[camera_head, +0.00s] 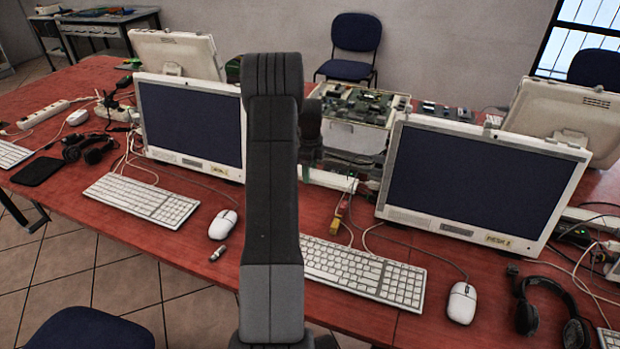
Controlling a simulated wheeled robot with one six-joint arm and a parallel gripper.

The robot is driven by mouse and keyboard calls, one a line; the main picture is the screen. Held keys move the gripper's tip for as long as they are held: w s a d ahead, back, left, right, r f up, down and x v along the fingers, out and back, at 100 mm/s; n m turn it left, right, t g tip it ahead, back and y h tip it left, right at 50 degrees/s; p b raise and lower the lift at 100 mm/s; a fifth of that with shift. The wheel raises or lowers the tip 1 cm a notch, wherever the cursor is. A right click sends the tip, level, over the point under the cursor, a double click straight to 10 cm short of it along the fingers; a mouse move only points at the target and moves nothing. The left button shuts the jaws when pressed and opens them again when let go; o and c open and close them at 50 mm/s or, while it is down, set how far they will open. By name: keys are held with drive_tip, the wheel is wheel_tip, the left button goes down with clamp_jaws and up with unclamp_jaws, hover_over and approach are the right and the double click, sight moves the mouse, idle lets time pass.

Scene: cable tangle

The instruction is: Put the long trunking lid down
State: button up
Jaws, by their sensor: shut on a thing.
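My arm rises through the middle of the view, and my gripper (312,155) is mostly hidden behind it, between the two front monitors. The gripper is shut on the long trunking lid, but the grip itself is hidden. A pale long strip (328,180) shows just right of my arm, low behind the right keyboard. It looks like the lid or the trunking under it; I cannot tell which. I cannot see whether it touches the table.
The red table (215,262) holds a left monitor (190,125), a right monitor (480,185), keyboards (143,200), mice and headphones (545,310). An opened equipment case (352,137) stands behind the gap. Loose cables (350,215) lie near the strip. Free table shows at the front left.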

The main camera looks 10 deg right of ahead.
sight(310, 185)
drive_tip(key=shift+f, duration=1.55)
drive_tip(key=shift+f, duration=0.1)
drive_tip(key=o, duration=1)
drive_tip(key=shift+o, duration=0.2)
wheel_tip(310, 185, up, 12)
drive_tip(key=shift+b, duration=0.3)
